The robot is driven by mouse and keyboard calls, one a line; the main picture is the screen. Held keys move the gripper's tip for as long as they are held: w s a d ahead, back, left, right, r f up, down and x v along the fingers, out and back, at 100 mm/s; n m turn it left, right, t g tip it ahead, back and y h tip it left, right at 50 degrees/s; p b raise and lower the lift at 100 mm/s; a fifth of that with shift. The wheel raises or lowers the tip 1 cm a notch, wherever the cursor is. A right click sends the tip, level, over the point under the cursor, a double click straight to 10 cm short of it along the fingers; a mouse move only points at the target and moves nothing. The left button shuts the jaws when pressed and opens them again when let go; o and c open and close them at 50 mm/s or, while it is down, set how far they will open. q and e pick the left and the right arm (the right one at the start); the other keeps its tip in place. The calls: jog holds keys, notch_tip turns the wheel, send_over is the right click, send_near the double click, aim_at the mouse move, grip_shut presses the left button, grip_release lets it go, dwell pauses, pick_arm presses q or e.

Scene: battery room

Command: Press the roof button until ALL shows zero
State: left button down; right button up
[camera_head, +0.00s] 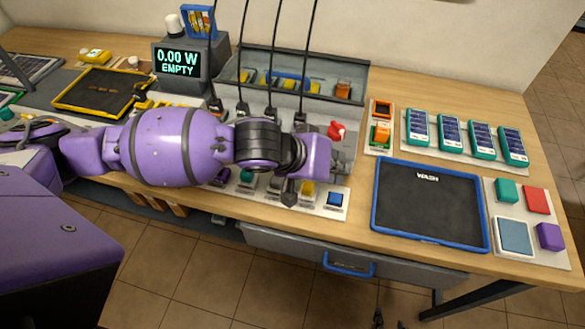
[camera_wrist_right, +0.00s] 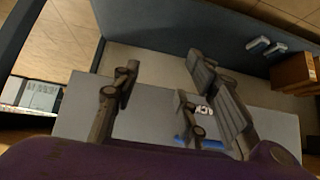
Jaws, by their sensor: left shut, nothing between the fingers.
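A dark display (camera_head: 178,62) at the back left reads "0.00 W EMPTY" in green. No "ALL" label is legible. A pale strip near the table's front edge carries a row of coloured buttons, including a teal one (camera_head: 247,176), a yellow one (camera_head: 308,188) and a blue one (camera_head: 335,199). I cannot tell which is the roof button. My left gripper (camera_head: 289,197) is shut and empty, pointing down over this strip, just left of the yellow button. Contact is unclear, and my arm hides part of the row. My right gripper (camera_wrist_right: 160,78) is open and empty, low by the drawer front.
A grey bin (camera_head: 350,75) with cables stands behind my left arm, with a red knob (camera_head: 337,130) near it. A blue-rimmed "WASH" tray (camera_head: 425,237), several solar panels (camera_head: 450,133) and coloured blocks (camera_head: 535,200) lie right. A yellow-rimmed tray (camera_head: 70,104) lies left.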

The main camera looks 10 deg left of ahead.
aim_at(333, 192)
pick_arm(q)
notch_tip(333, 192, down, 2)
jog(key=shift+f+b, duration=0.2)
jog(key=shift+b, duration=0.15)
jog(key=shift+f, duration=0.85)
jog(key=shift+w, duration=0.1)
pick_arm(e)
jog(key=shift+d+f, duration=0.25)
jog(key=shift+f, duration=0.4)
jog(key=shift+s, duration=0.15)
jog(key=shift+a, duration=0.2)
pick_arm(q)
jog(key=shift+f, duration=0.1)
pick_arm(e)
jog(key=shift+w+r, duration=0.1)
jog(key=shift+w, duration=0.1)
pick_arm(q)
jog(key=shift+f, duration=0.35)
pick_arm(e)
jog(key=shift+w+d+r, duration=0.1)
jog(key=shift+r, duration=0.1)
jog(key=shift+d, duration=0.15)
